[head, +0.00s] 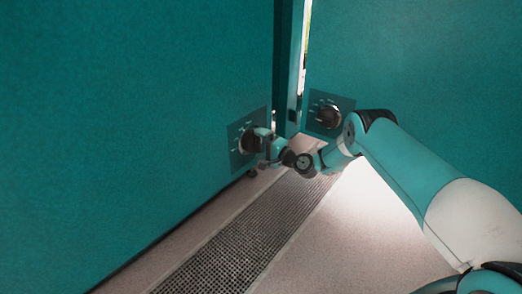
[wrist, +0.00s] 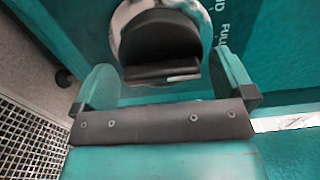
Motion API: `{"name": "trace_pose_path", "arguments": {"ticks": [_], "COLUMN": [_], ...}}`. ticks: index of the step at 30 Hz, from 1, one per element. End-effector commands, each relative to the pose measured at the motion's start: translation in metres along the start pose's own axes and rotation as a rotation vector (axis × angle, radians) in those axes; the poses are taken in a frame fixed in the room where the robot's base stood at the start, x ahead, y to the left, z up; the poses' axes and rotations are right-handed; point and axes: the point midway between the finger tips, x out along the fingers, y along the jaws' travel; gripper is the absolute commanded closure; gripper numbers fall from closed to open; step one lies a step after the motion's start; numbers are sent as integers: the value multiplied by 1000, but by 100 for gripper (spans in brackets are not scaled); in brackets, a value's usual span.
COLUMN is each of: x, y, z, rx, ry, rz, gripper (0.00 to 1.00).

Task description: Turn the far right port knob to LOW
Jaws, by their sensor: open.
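A dark round knob (head: 249,141) sits on a teal plate on the left teal wall in the head view. My gripper (head: 263,136) is right at this knob and partly covers it. In the wrist view the dark knob (wrist: 160,45) has a raised grip bar with a pale mark near its lower right edge, on a pale round base. My gripper (wrist: 163,62) is open, with one teal finger on each side of the knob's lower part. I cannot tell whether the fingers touch it. Lettering ending in "ID" and "FULL" shows on the plate; LOW is not readable.
A second dark knob (head: 328,116) is on a plate on the right teal wall, close to my arm. A bright narrow gap separates the walls. A floor grate (head: 245,240) runs between them, with pale floor (head: 345,240) beside it.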

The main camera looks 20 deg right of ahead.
Motion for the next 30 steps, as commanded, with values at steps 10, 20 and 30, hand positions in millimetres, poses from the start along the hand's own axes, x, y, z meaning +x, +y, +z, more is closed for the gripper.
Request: {"name": "trace_pose_path", "arguments": {"ticks": [10,20,30], "x": [2,2,2], "y": [-1,-1,-1], "z": [0,-1,-2], "rx": [0,-8,-153], "ry": [1,1,2], "rz": [-1,-1,0], "gripper": [12,37,37]}}
